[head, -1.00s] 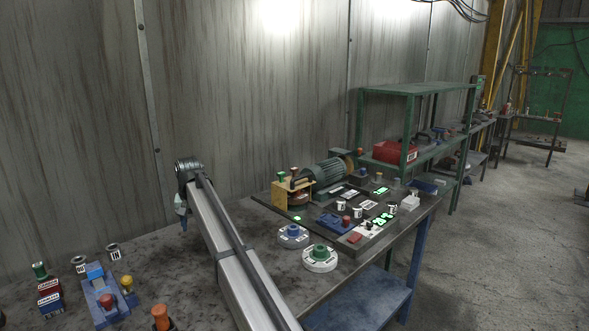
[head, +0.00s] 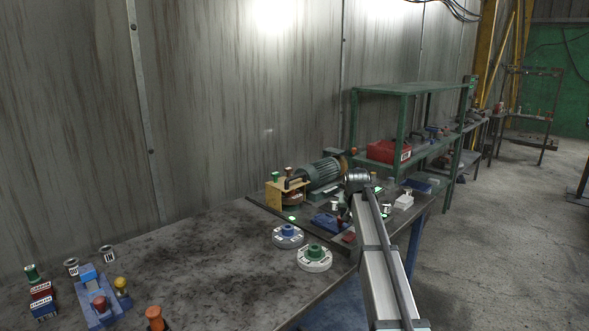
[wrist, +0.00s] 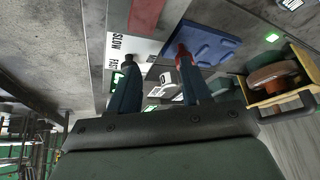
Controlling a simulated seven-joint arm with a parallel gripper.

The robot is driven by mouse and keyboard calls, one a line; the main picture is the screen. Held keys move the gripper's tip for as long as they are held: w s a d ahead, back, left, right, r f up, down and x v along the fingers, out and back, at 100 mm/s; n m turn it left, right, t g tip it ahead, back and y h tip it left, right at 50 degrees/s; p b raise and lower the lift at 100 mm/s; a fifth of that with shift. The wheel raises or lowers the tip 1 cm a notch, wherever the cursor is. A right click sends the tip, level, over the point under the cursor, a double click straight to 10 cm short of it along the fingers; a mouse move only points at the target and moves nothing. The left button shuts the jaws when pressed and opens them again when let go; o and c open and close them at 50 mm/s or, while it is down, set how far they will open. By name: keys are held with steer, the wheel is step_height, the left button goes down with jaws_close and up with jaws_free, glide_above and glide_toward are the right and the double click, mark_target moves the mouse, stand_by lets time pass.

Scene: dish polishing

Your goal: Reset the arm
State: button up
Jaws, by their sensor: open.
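My arm (head: 378,262) reaches from the bottom right over the right part of the bench, its wrist end above the motor-side equipment. In the wrist view my gripper (wrist: 155,68) has two dark blue fingers standing apart, with nothing held between them. Beneath them are a white panel marked SLOW (wrist: 122,45), a white cup-like piece (wrist: 168,80) and a blue tray (wrist: 208,45). A red piece shows by the right fingertip; I cannot tell whether they touch. In the head view the fingers are hidden behind the wrist.
A green motor (head: 318,173) and yellow bracket (head: 284,200) stand left of my wrist. Dials with blue (head: 288,236) and green (head: 314,258) knobs lie nearer. A blue fixture (head: 97,311) is at far left. The bench (head: 200,255) middle is clear. A green shelf (head: 408,89) stands behind.

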steer(key=s+d+f+m+h, duration=0.1)
steer(key=s+d, duration=0.2)
steer(key=d, duration=0.7)
steer(key=s+d+m+h, duration=0.1)
steer(key=s+d, duration=0.2)
steer(key=d, duration=0.8)
steer(key=s+d+f, duration=0.5)
steer(key=f, duration=0.3)
steer(key=s+a+f+n+g+y, duration=0.1)
steer(key=s+a+f+g, duration=0.1)
steer(key=s+a+f, duration=0.75)
steer(key=s+a+f+g+y, duration=0.1)
steer(key=s+a+f+g, duration=0.15)
steer(key=s+f, duration=0.75)
steer(key=s+a+f+n+g, duration=0.1)
steer(key=s+a+f, duration=0.35)
steer(key=f, duration=1.15)
steer(key=s+a+f+n+g, duration=0.1)
steer(key=s+a+f, duration=0.3)
steer(key=s, duration=0.7)
steer(key=s+a+f+g, duration=0.3)
steer(key=s+a+f, duration=0.1)
steer(key=s, duration=0.8)
steer(key=s+a+f+n+g, duration=0.1)
steer(key=s+a+f+g, duration=0.2)
steer(key=s, duration=0.8)
steer(key=shift+s+a+f+n+y, duration=0.3)
steer(key=shift+s+a+f+y, duration=0.1)
steer(key=shift+a+f, duration=0.45)
